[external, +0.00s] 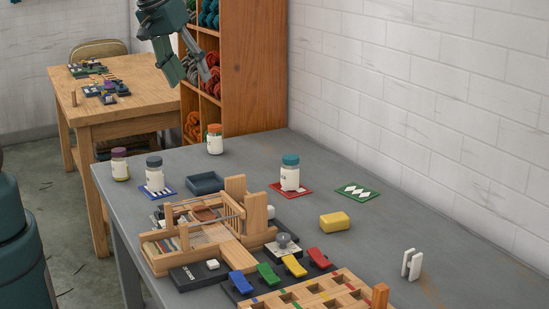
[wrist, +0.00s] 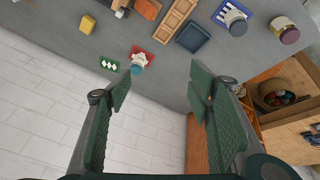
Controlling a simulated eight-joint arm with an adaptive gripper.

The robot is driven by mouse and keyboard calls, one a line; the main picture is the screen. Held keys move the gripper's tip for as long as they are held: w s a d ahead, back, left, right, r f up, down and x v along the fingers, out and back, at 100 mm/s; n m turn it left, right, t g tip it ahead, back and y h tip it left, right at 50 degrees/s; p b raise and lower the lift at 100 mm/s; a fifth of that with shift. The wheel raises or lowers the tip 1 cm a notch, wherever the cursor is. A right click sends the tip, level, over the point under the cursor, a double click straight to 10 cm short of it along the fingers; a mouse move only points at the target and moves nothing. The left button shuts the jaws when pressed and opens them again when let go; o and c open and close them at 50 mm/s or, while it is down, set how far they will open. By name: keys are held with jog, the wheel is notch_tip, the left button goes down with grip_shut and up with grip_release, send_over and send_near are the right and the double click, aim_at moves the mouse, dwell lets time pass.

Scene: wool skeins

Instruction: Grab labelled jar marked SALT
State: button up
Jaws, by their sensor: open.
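Several lidded white jars stand on the grey table, and I cannot read which one is marked SALT. A teal-lidded jar (external: 290,174) stands on a red card; it also shows in the wrist view (wrist: 138,62). A grey-blue-lidded jar (external: 154,175) stands on a blue striped card (wrist: 227,10). A purple-lidded jar (external: 120,166) is at the left edge, and an orange-lidded jar (external: 215,141) is at the back. My gripper (external: 191,78) is open and empty, high above the table's far end. Its spread fingers frame the wrist view (wrist: 160,85).
A blue tray (external: 205,183) sits between jars. A wooden shelf (external: 254,70) of yarn stands behind the table, and a white wall (external: 430,110) bounds the right.

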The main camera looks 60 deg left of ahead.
jog(key=w+a+f+n+g, duration=0.2)
jog(key=w+a+f+n, duration=0.15)
jog(key=w+a, duration=0.6)
jog(key=n+g, duration=0.3)
jog(key=n, duration=0.7)
send_near(215, 126)
jog(key=shift+h, duration=0.4)
jog(key=f, duration=0.7)
jog(key=shift+s+a+f, duration=0.1)
jog(key=shift+a+f, duration=0.4)
jog(key=shift+f, duration=0.1)
jog(key=shift+f, duration=1.3)
